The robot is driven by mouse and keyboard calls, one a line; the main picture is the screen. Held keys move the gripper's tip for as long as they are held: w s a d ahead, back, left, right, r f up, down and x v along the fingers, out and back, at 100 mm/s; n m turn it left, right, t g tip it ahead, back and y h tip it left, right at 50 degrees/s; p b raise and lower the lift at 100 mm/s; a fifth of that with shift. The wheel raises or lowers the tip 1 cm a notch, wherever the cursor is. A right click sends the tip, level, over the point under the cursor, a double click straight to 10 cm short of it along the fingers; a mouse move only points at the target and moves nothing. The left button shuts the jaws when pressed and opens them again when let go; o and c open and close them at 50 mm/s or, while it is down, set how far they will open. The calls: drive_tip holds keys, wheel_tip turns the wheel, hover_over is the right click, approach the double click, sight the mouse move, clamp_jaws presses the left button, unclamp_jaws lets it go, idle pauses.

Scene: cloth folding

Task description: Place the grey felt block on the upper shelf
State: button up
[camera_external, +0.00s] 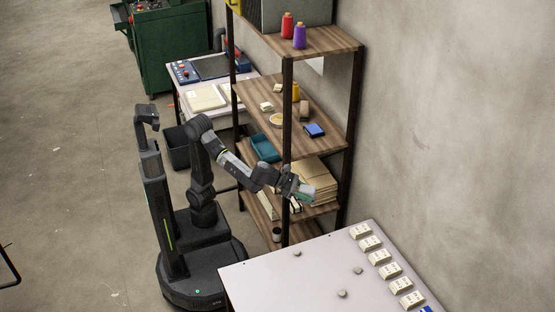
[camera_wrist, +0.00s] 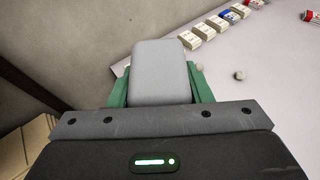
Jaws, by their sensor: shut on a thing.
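The grey felt block (camera_wrist: 160,72) is a light grey, rounded block held between the two green fingers of my gripper (camera_wrist: 160,95) in the wrist view. In the external view my gripper (camera_external: 298,191) is at the shelf unit's front post, at about the height of a low shelf. The block shows there only as a small pale patch. The upper shelf (camera_external: 335,42) is a wooden board well above my gripper, with a red spool (camera_external: 287,26), a purple spool (camera_external: 300,36) and a grey box (camera_external: 290,12) on it.
The middle shelf (camera_external: 322,112) carries a blue item (camera_external: 314,130), spools and small pieces. A white table (camera_external: 290,280) in front holds a row of pale blocks (camera_external: 380,257) and small grey pieces. Dark posts (camera_external: 287,100) frame the shelves. A wall stands at the right.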

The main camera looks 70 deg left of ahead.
drive_tip(key=shift+m+g+h, duration=0.4)
drive_tip(key=shift+m+h, duration=0.1)
drive_tip(key=v, duration=0.4)
drive_tip(key=shift+w+a+r, duration=0.2)
drive_tip(key=w+d+f+n+t+y, duration=0.1)
drive_tip(key=w+d+f+n+y, duration=0.2)
drive_tip(key=w+d+f, duration=0.3)
drive_tip(key=w+d+f+n+t+y, duration=0.2)
drive_tip(key=w+d+f+n+y, duration=0.2)
drive_tip(key=d+f, duration=0.6)
wheel_tip(320, 180, down, 3)
drive_tip(key=shift+w+d+y, duration=0.2)
drive_tip(key=shift+w+y, duration=0.3)
drive_tip(key=shift+w, duration=0.65)
wheel_tip(320, 180, down, 10)
drive_tip(key=b, duration=0.2)
drive_tip(key=shift+r+b, duration=0.2)
drive_tip(key=shift+b, duration=0.1)
drive_tip(key=shift+f, duration=0.1)
